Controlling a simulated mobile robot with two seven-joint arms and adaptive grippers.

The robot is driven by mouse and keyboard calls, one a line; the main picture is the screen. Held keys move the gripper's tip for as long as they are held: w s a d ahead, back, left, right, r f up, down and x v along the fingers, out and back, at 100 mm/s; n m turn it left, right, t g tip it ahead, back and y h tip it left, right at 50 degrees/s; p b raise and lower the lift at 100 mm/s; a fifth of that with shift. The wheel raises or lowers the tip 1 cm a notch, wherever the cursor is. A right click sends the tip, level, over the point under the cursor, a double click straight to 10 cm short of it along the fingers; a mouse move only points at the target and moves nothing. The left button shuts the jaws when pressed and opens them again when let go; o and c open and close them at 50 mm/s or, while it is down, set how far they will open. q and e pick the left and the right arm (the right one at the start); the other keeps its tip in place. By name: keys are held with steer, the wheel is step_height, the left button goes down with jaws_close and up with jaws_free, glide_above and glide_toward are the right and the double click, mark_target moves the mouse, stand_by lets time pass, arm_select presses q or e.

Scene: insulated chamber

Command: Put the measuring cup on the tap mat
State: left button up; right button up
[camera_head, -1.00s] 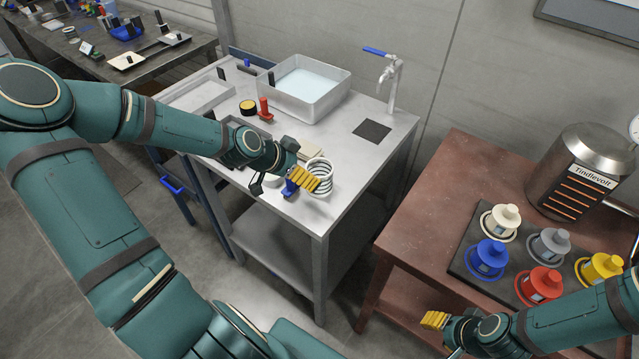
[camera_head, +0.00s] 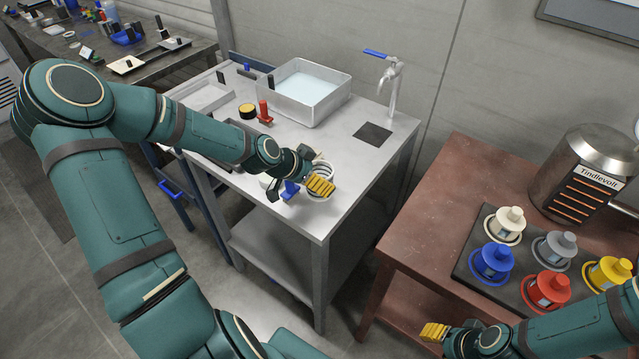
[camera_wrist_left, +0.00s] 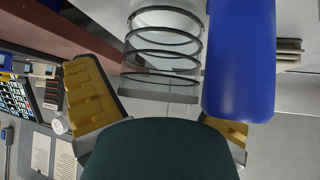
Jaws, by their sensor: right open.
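The measuring cup (camera_head: 321,167) is a clear ringed cylinder with a blue handle (camera_head: 290,190), near the front corner of the grey table. In the left wrist view the cup (camera_wrist_left: 165,40) and its blue handle fill the top, just beyond the fingers. My left gripper (camera_head: 306,187) is at the cup and partly hides it. Its yellow-padded fingers (camera_wrist_left: 160,95) are spread wide, with the handle near the right one; contact cannot be told. The tap mat (camera_head: 373,134) is a bare dark square below the tap (camera_head: 390,75). My right gripper (camera_head: 436,332) is open and empty at lower right.
A water-filled basin (camera_head: 304,90), a red-handled item (camera_head: 264,113) and a yellow-topped round item (camera_head: 247,111) stand farther back on the grey table. The surface between cup and mat looks clear. A red-brown table (camera_head: 430,225) holds several coloured lidded pots and a metal vessel (camera_head: 585,170).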

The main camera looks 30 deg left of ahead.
arm_select(q)
steer(key=c, duration=0.9)
